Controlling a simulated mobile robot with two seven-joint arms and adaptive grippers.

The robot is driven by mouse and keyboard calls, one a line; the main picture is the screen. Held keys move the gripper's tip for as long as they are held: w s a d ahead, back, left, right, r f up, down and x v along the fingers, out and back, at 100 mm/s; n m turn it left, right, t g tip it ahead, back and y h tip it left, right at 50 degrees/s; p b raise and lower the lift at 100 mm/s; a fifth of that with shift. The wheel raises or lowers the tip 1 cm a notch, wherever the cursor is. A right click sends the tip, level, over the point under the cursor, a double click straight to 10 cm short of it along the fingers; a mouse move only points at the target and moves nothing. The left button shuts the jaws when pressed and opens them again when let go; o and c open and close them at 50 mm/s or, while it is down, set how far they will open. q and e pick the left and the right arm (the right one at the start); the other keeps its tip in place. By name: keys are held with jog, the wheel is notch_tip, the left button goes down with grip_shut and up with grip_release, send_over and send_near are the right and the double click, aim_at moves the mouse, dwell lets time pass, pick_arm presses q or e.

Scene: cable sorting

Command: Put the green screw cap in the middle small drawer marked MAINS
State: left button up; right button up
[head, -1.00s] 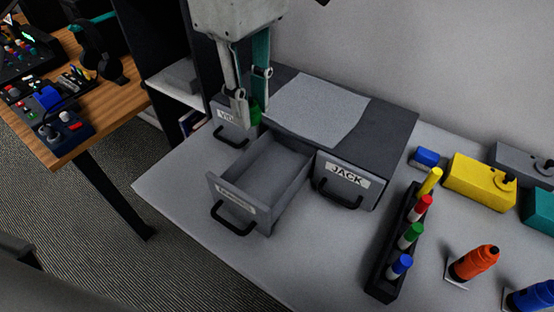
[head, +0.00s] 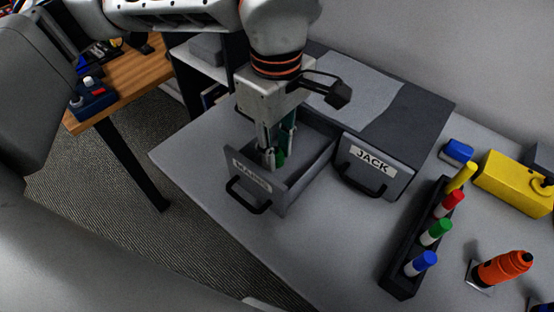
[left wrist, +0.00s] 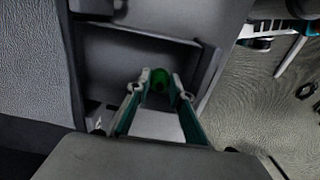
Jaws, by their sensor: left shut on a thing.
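The middle drawer marked MAINS (head: 252,176) is pulled open in the head view. My left gripper (head: 274,160) points down into this drawer. It is shut on the green screw cap (head: 281,157), which sits between its fingertips. The left wrist view shows the green cap (left wrist: 160,78) between the two fingers, with the drawer's grey inside (left wrist: 135,50) around and beyond it. I cannot tell whether the cap touches the drawer floor. My right gripper is not in view.
The drawer marked JACK (head: 372,170) is shut to the right of the open one. A black rack (head: 402,279) of several coloured markers stands further right, near an orange bottle (head: 502,267) and a yellow box (head: 514,183). The desk front is clear.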

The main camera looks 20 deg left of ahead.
aim_at(277, 174)
pick_arm(q)
notch_tip(277, 174, down, 4)
jog(key=shift+r, duration=0.1)
jog(key=shift+f+b, duration=0.2)
jog(key=shift+b, duration=0.1)
jog(key=o, duration=0.4)
